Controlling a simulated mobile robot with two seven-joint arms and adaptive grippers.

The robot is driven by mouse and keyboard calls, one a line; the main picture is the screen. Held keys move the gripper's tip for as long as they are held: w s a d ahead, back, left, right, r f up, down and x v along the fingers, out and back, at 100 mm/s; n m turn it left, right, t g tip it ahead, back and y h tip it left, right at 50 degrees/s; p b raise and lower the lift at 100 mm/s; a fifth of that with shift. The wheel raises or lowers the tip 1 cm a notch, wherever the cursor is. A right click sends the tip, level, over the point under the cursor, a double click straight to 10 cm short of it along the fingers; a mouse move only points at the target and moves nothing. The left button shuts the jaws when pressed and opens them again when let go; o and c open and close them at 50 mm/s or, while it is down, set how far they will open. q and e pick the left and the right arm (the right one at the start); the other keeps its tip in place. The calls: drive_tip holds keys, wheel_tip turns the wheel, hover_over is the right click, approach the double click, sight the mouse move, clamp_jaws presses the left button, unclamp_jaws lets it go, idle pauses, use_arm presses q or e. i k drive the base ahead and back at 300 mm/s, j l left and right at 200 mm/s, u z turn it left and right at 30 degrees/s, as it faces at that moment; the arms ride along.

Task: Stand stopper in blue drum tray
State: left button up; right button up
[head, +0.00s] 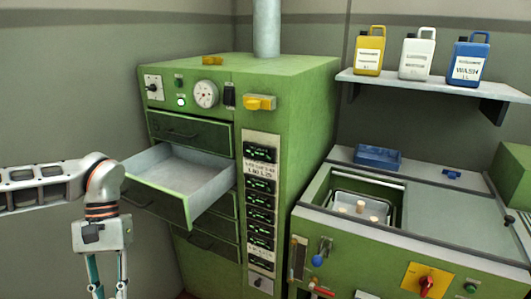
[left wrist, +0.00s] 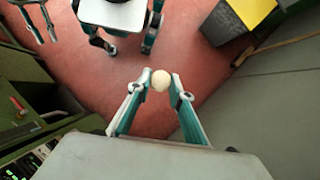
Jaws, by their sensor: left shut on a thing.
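My left gripper (head: 108,284) hangs in front of the green cabinet's open drawer in the head view, its fingertips cut off by the lower edge. In the left wrist view my left gripper (left wrist: 161,82) is shut on a pale round-ended stopper (left wrist: 160,80), held at the fingertips. The floor shows beyond it. A blue tray (head: 378,157) sits on the back ledge of the green machine at right, well away from the gripper; its inside is too small to read. Several pale stoppers (head: 374,219) stand in the machine's open well.
The drawer (head: 178,172) is pulled out and looks empty, right beside my left arm. The well (head: 386,190) is open, with a sliding cover to its right. A shelf (head: 432,85) with yellow, white and blue jugs overhangs the machine. A small blue item (head: 452,174) lies on the ledge.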

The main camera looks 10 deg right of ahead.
sight(390, 167)
drive_tip(key=k+z, duration=0.1)
drive_tip(key=z, duration=1)
drive_tip(key=i+l+z, duration=0.15)
drive_tip(key=l+z, duration=0.15)
drive_tip(key=i+l+z, duration=0.25)
drive_tip(key=i+l, duration=0.2)
drive_tip(key=l, duration=0.15)
drive_tip(key=i+l, duration=0.15)
drive_tip(key=l, duration=0.2)
